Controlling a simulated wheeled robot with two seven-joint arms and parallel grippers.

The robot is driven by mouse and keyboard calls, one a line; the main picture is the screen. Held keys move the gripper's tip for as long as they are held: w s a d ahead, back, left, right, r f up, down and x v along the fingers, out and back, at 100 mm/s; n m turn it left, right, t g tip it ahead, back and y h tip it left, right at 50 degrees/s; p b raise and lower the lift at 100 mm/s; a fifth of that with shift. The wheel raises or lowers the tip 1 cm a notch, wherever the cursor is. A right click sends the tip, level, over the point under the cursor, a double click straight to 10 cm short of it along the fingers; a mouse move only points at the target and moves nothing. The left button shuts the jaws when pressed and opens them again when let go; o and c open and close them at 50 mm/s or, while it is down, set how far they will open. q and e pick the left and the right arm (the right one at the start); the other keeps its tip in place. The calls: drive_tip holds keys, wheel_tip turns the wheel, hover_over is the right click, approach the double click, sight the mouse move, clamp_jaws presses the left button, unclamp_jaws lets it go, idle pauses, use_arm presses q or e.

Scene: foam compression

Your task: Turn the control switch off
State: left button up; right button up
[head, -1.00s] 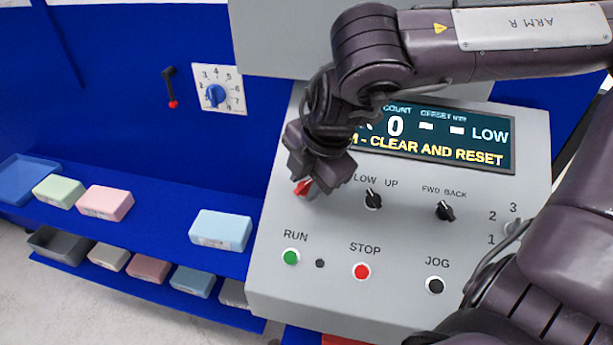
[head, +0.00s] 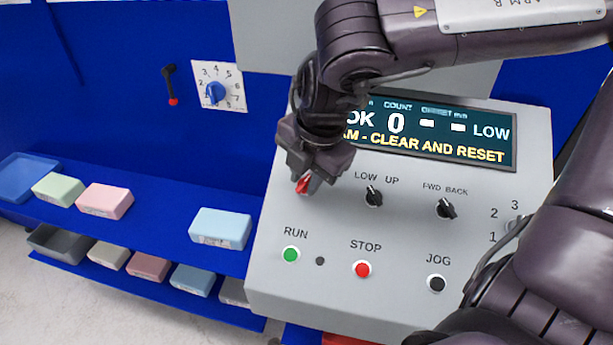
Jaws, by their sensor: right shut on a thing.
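The control switch (head: 302,185) is a red knob at the upper left of the grey sloped control panel (head: 400,304). My right gripper (head: 305,181) reaches down over it and is shut on it. The gripper hides most of the knob and any label around it; only its red lower part shows. The display (head: 437,138) on the panel reads "COUNT 0", "LOW" and "CLEAR AND RESET", its left end covered by my right arm. My left gripper is not in view.
Beside the gripper are the LOW/UP switch (head: 373,196) and FWD/BACK switch (head: 446,208). Below are the green RUN button (head: 290,254), red STOP button (head: 362,269) and black JOG button (head: 436,283). Foam blocks, one of them light blue (head: 220,228), lie on blue shelves at left.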

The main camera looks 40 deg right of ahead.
drive_tip(key=n+g, duration=0.1)
drive_tip(key=n, duration=0.1)
drive_tip(key=n+h, duration=0.1)
drive_tip(key=n, duration=0.1)
drive_tip(key=shift+w+g, duration=0.2)
drive_tip(key=shift+g, duration=0.2)
drive_tip(key=n, duration=0.1)
drive_tip(key=n+g, duration=0.1)
drive_tip(key=shift+a+r+n+h, duration=0.1)
drive_tip(key=shift+a+n+h, duration=0.1)
drive_tip(key=shift+n+h, duration=0.1)
drive_tip(key=shift+w+a+n+g+h+p, duration=0.1)
drive_tip(key=shift+n+g+h+p, duration=0.3)
drive_tip(key=shift+n+p, duration=0.75)
drive_tip(key=n+h+p, duration=0.1)
drive_tip(key=n+p, duration=0.1)
drive_tip(key=p, duration=0.1)
drive_tip(key=shift+r+p, duration=0.1)
drive_tip(key=shift+p, duration=0.2)
drive_tip(key=shift+a+f+n+h+p, duration=0.1)
drive_tip(key=shift+f+n+h+p, duration=0.15)
drive_tip(key=shift+n+p, duration=0.55)
drive_tip(key=o, duration=0.7)
drive_tip(key=shift+c, duration=0.2)
